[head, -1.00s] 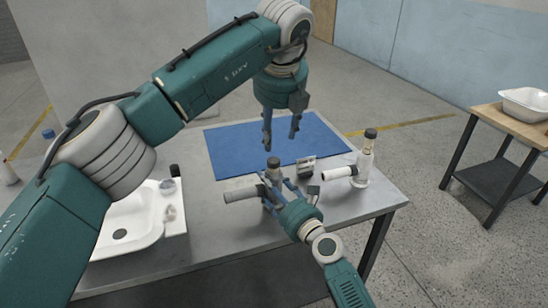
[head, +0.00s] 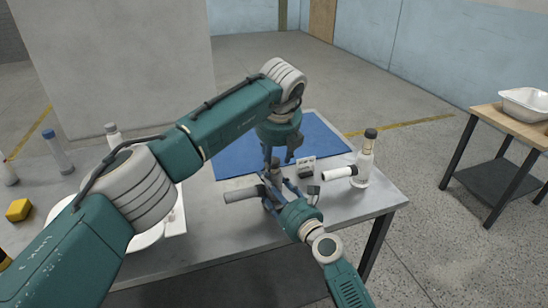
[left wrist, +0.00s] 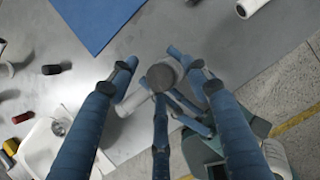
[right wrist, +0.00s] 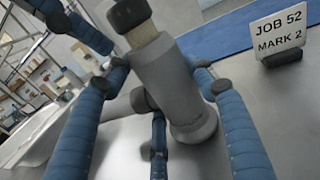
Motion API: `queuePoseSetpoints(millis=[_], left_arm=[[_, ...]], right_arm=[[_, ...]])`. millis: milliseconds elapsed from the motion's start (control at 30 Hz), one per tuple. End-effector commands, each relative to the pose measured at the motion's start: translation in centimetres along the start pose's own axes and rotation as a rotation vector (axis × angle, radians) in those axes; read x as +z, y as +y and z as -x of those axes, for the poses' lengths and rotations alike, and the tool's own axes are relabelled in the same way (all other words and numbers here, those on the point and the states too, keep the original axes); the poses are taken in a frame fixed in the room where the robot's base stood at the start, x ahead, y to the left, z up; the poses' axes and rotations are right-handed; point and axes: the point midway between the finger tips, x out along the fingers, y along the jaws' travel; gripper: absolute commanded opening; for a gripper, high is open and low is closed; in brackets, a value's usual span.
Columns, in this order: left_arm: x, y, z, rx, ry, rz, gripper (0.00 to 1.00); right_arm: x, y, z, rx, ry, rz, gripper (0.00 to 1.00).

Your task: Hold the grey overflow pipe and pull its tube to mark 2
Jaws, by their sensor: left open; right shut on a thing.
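The grey overflow pipe (right wrist: 168,90) stands upright on the metal table, with a side branch (head: 242,194) pointing left in the head view. Its pale tube (right wrist: 143,38) with a dark cap (right wrist: 128,14) sticks out of the top. My right gripper (head: 275,192) is shut around the grey body. My left gripper (left wrist: 168,62) is open, pointing down above the cap (left wrist: 162,76), which lies between its fingers in the left wrist view. In the head view my left gripper partly overlaps the pipe's top. A sign (right wrist: 280,38) reads "JOB 52 MARK 2". No marks on the tube are readable.
A white overflow pipe (head: 364,165) with a dark cap stands right of the grey one. A blue mat (head: 240,150) lies behind. A white basin (head: 148,238) is at left, near a yellow block (head: 18,210) and bottles. Bare table (head: 220,232) lies in front.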

Motion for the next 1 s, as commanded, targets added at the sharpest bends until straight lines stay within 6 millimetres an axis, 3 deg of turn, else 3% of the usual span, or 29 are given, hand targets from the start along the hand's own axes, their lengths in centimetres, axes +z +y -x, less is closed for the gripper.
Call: queuePoseSetpoints(millis=[233,500,667,1000], left_arm=[[0.0,0.0,-0.1,-0.001,0.000,0.000,0.48],[0.1,0.0,-0.1,-0.001,-0.002,0.000,0.00],[0.2,0.0,0.2,-0.002,-0.005,0.001,0.00],[1.9,0.0,3.8,-0.003,-0.009,0.003,0.00]], right_arm=[[0.1,0.0,0.0,0.000,-0.002,0.000,0.25],[0.1,0.1,0.0,0.001,-0.001,0.000,0.25],[0.1,0.1,0.0,0.003,-0.001,0.000,0.25],[-0.1,0.3,0.0,0.006,0.002,0.001,0.25]])
